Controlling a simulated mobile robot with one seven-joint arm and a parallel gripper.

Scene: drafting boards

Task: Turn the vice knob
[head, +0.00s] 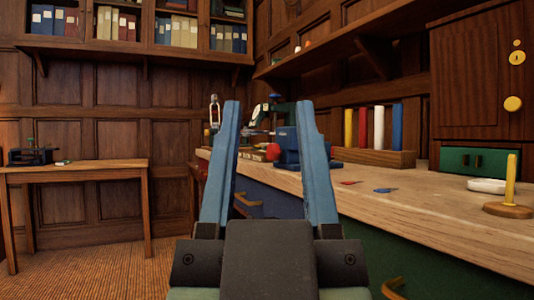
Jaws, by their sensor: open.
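A blue vice (287,147) stands on the wooden workbench (440,205), near its left edge. A round red knob (272,152) shows on the vice's left side. My gripper (267,104) is in the foreground with its two long blue fingers wide apart and nothing between them. The vice and the knob appear between the fingers in the picture, well beyond them and not touching. The right finger covers part of the vice's right side.
A wooden rack (375,157) of coloured rods stands right of the vice. Small red and blue pieces, a white dish (487,186) and a yellow peg on a wooden base (511,190) lie along the bench. A side table (80,170) stands at left. Floor between is clear.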

